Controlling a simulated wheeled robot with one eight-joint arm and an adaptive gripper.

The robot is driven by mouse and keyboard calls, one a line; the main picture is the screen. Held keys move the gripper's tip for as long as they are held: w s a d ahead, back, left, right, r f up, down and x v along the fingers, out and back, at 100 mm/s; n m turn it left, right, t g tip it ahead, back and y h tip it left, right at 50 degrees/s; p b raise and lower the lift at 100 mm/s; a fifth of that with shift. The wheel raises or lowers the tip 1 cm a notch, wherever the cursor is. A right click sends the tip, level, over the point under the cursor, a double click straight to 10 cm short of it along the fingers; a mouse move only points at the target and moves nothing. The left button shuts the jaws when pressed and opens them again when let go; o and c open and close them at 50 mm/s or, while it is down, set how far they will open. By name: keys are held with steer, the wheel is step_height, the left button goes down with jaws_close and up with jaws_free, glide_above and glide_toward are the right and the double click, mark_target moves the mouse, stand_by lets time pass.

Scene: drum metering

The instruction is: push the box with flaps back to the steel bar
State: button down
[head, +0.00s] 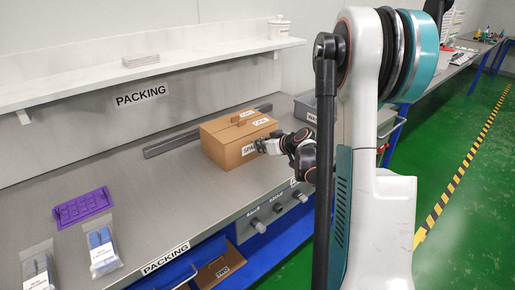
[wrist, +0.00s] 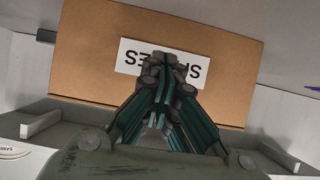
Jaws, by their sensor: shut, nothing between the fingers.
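The brown cardboard box with flaps (head: 236,138) stands upright on the steel bench, with labels on its top flaps and its front. The steel bar (head: 180,143) lies along the bench behind it, running left of the box and showing again behind its right side. The box hides the middle of the bar, so I cannot tell whether they touch. My gripper (head: 261,146) is shut and empty at the box's front face. In the wrist view my gripper (wrist: 160,75) points at the white label (wrist: 140,62) on the box face (wrist: 90,50); contact is unclear.
A purple tray (head: 83,207) and two clear bags (head: 102,249) lie on the bench at left. A grey bin (head: 306,106) stands right of the box. A shelf (head: 140,80) runs above.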

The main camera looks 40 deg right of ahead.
mark_target(251, 139)
steer(key=shift+w+a, duration=0.2)
steer(key=shift+w, duration=2.4)
steer(key=shift+w+a, duration=0.15)
steer(key=shift+w, duration=2.05)
steer(key=shift+s+d+b, duration=0.2)
steer(key=shift+s+b, duration=0.15)
steer(key=shift+s, duration=2.2)
steer(key=shift+s+d+b, duration=0.2)
steer(key=shift+s+b, duration=0.1)
steer(key=shift+s, duration=2.2)
